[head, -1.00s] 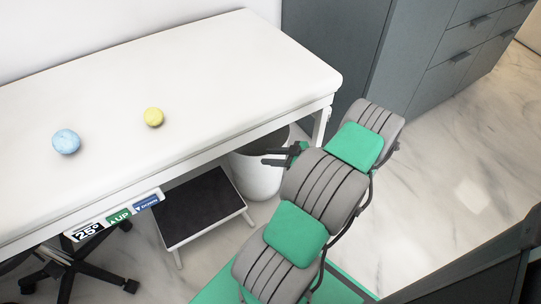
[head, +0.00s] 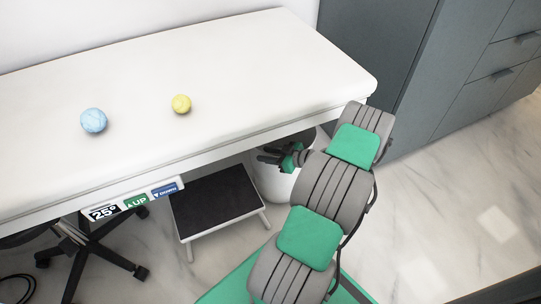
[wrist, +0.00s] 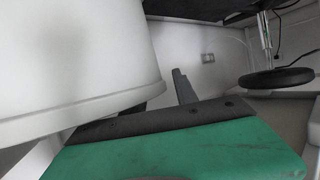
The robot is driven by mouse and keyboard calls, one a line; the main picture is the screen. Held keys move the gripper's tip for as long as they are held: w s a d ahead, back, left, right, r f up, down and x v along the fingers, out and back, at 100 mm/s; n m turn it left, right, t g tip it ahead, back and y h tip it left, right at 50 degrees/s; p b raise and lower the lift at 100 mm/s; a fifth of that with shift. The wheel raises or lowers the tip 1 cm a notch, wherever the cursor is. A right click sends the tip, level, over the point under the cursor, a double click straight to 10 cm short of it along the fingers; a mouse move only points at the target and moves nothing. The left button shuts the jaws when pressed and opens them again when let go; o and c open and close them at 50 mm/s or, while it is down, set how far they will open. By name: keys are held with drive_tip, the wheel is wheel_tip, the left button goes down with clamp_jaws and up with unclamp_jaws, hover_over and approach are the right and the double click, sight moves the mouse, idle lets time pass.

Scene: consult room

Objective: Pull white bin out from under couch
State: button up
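The white bin (head: 272,184) stands on the floor beneath the right end of the white couch (head: 240,65). The couch edge and my arm hide parts of it. My gripper (head: 267,155) is at the bin's upper part, just below the couch edge, with its dark fingers pointing left and looking parted. In the wrist view the bin (wrist: 70,50) fills the upper left, its rim crossing low in the picture. One finger (wrist: 184,88) shows to the right of the bin, apart from it; the other is mostly hidden behind the rim. Contact with the bin cannot be told.
A black-topped step stool (head: 215,200) stands left of the bin. A wheeled black chair base (head: 85,245) is further left. Grey cabinets (head: 440,80) stand at right. A blue ball (head: 93,121) and yellow ball (head: 181,104) lie on the couch. Marble floor (head: 440,210) at right is clear.

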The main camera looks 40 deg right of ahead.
clamp_jaws()
drive_tip(key=shift+f, duration=0.1)
idle(1.2)
